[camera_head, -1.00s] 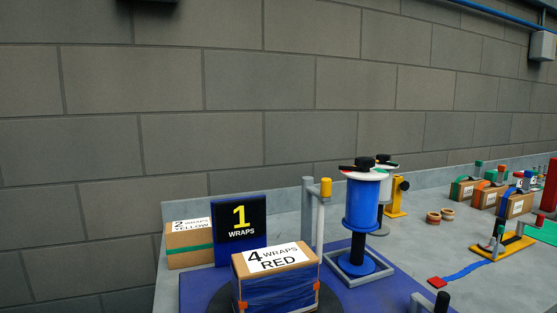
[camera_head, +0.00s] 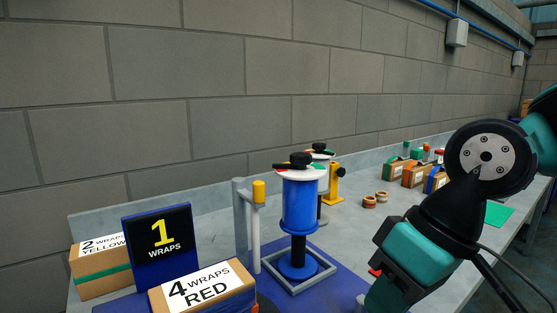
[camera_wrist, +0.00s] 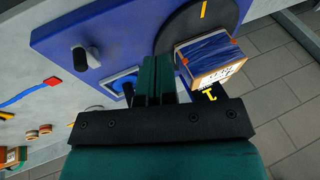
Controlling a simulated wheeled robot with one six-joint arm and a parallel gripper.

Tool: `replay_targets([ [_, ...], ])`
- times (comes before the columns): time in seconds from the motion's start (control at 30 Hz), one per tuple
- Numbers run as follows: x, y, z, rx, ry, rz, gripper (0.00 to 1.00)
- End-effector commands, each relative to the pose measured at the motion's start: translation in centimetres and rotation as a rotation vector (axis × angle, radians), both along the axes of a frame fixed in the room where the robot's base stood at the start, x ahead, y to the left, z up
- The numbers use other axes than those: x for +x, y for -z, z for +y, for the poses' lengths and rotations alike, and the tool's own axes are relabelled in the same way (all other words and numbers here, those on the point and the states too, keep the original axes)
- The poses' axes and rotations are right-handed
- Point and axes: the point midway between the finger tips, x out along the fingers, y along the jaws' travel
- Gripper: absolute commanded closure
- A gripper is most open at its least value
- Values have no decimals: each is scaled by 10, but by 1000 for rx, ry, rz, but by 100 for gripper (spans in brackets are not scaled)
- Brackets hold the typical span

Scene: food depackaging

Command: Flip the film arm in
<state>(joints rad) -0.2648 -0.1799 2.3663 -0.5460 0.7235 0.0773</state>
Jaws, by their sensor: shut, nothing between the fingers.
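A grey upright (camera_head: 240,222) with a white, yellow-capped rod (camera_head: 258,192) stands left of the blue film spool (camera_head: 299,205); it looks like the film arm, though I cannot be sure. The box labelled "4 WRAPS RED" (camera_head: 205,292) is in front. In the wrist view, that box (camera_wrist: 210,60), wound with blue film, sits on a black turntable (camera_wrist: 203,22). My gripper (camera_wrist: 157,62) is shut and empty above the blue base, beside the box. In the head view its fingertips are below the picture edge. A black knob (camera_wrist: 80,58) stands left of my gripper.
A "1 WRAPS" sign (camera_head: 160,247) and a "2 WRAPS YELLOW" box (camera_head: 100,268) stand at the left. A second spool and a yellow bracket (camera_head: 334,185) are behind the blue spool. Tape rolls (camera_head: 375,200) and several small boxes lie further back. The grey table (camera_head: 345,228) between is clear.

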Motion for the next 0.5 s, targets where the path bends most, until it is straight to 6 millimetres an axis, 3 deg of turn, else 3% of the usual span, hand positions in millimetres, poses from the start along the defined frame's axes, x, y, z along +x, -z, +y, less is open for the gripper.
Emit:
replay_targets([
  [0.03,30,-37,10,26,12,-11,100],
  [0.2,123,-111,39,121,47,-50,100],
  [0.33,172,-144,52,174,60,-71,100],
  [0.5,200,-159,59,205,67,-84,100],
])
